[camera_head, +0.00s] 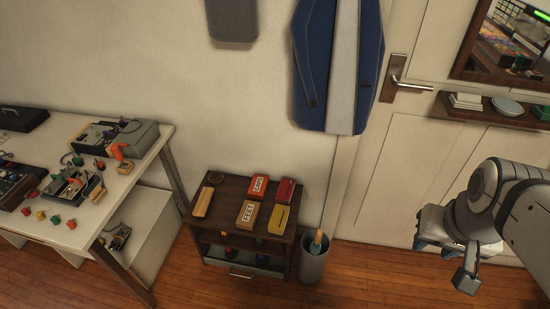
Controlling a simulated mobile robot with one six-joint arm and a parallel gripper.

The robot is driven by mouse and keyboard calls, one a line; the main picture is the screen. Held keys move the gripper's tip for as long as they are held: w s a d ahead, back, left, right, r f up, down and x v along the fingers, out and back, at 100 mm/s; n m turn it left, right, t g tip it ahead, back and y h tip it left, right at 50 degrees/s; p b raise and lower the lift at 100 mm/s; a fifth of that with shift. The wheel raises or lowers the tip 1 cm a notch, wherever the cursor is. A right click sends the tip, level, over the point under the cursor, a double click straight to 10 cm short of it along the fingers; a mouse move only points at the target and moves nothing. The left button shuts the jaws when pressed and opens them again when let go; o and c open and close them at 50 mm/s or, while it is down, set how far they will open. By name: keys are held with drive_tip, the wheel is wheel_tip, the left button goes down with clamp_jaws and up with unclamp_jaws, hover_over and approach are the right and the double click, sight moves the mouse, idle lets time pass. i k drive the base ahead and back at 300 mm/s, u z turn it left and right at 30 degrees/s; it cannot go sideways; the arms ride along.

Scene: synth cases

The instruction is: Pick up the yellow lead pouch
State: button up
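The yellow lead pouch (280,219) appears to be the small flat yellow item with a dark stripe. It lies at the front right of the top of a low dark wooden cabinet (224,215). A tan box labelled FEET (248,213) lies just left of it, and a dark red item (285,191) lies behind it. My gripper (436,244) is at the right, in front of the white door, well apart from the cabinet. It is partly hidden by my arm, and its finger opening is not clear. I see nothing held in it.
A red box labelled CAPS (259,186), a light wooden block (203,202) and a round dark dish (215,177) share the cabinet top. A grey bin (313,264) stands at its right. A cluttered white workbench (115,190) is at the left. Wooden floor (385,280) is open between bin and arm.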

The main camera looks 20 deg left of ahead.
sight(277, 225)
drive_tip(key=u, duration=1.5)
drive_tip(key=i, duration=1)
drive_tip(key=z, duration=0.05)
